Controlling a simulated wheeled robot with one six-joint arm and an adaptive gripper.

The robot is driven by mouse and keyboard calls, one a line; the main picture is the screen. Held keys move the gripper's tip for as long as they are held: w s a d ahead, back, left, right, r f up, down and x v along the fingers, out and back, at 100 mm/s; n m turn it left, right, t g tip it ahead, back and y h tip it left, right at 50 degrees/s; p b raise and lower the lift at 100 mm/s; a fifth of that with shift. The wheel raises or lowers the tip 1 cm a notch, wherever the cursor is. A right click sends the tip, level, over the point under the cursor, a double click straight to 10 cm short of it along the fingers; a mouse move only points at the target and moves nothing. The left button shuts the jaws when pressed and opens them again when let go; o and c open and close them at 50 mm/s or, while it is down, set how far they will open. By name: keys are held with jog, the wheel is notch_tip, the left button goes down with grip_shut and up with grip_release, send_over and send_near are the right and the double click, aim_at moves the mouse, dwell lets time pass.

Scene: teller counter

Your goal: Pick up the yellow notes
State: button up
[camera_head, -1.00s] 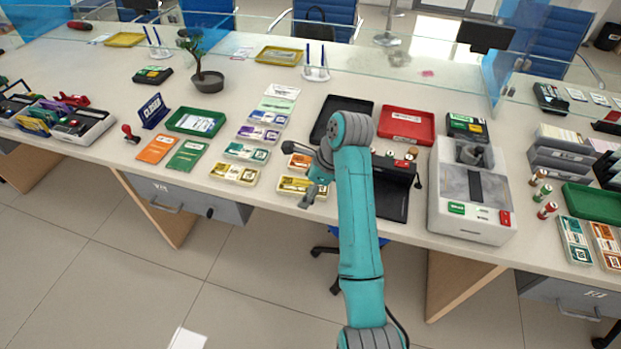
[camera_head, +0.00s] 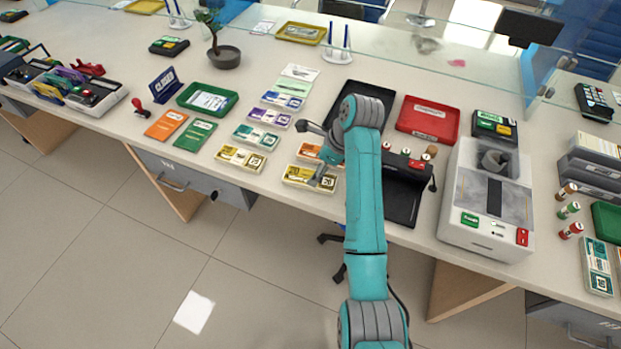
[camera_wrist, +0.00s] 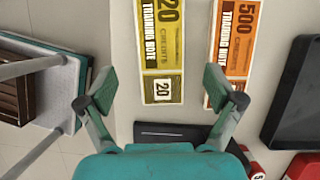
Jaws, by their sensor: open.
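A yellow bundle of notes marked 20 (camera_head: 303,174) lies flat near the counter's front edge in the head view. In the wrist view the yellow notes (camera_wrist: 161,50) lie upper middle, between my two spread fingers in the picture. My gripper (camera_head: 313,153) is open and empty above them; it also shows in the wrist view (camera_wrist: 159,90). I see no contact with the notes. A second yellow bundle (camera_head: 240,158) lies further left on the counter.
Orange notes marked 500 (camera_wrist: 233,40) lie close beside the yellow ones, partly behind my right finger in the wrist view. A black tray (camera_head: 374,92), a red tray (camera_head: 428,120) and a counting machine (camera_head: 487,205) stand to the right. Green and purple bundles lie further back.

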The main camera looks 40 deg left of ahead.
jog(key=x, duration=0.5)
jog(key=shift+f, duration=0.1)
jog(key=c, duration=1.3)
